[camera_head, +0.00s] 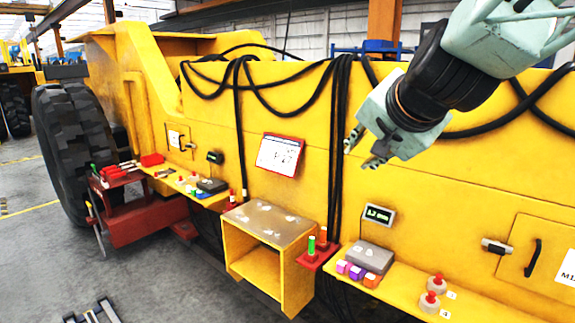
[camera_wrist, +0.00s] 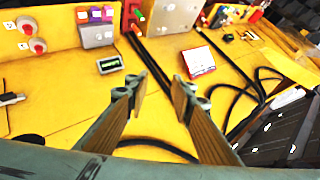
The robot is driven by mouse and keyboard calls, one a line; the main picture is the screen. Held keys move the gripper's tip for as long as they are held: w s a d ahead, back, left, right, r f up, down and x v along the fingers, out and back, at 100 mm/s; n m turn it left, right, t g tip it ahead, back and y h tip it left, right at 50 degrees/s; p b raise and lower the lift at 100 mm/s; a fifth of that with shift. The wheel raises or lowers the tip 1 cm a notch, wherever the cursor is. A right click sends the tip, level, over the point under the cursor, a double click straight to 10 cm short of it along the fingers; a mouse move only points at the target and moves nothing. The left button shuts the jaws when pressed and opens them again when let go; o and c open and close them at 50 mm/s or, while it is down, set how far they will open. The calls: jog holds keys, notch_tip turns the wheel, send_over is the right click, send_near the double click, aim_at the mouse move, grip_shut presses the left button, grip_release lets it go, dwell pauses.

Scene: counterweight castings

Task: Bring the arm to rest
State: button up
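My gripper (camera_head: 362,151) is at the upper right of the head view, raised in front of the yellow machine side (camera_head: 400,185). Its two fingers stand apart with nothing between them. In the wrist view the gripper (camera_wrist: 160,84) also shows open and empty, with the yellow panel and black cables beyond the fingertips. My gripper appears to touch nothing.
Black cables (camera_head: 339,130) hang behind my gripper. Below are a display (camera_head: 379,215), a grey scale (camera_head: 370,257) with coloured cubes before it, and red knobs (camera_head: 437,284). A yellow open box (camera_head: 240,247) stands left, below a white sheet (camera_head: 280,155).

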jog(key=s+d+f+n+g, duration=0.1)
jog(key=s+f, duration=0.3)
jog(key=s, duration=0.9)
jog(key=s+d+f+n+g, duration=0.1)
jog(key=s+f+n+g, duration=0.2)
jog(key=s, duration=1)
jog(key=s+d+f+n+g+h+b, duration=0.1)
jog(key=s+f+n, duration=0.3)
jog(key=s, duration=0.9)
jog(key=shift+s+d+f+g, duration=0.25)
jog(key=shift+d+f+g, duration=0.25)
jog(key=shift+g, duration=0.4)
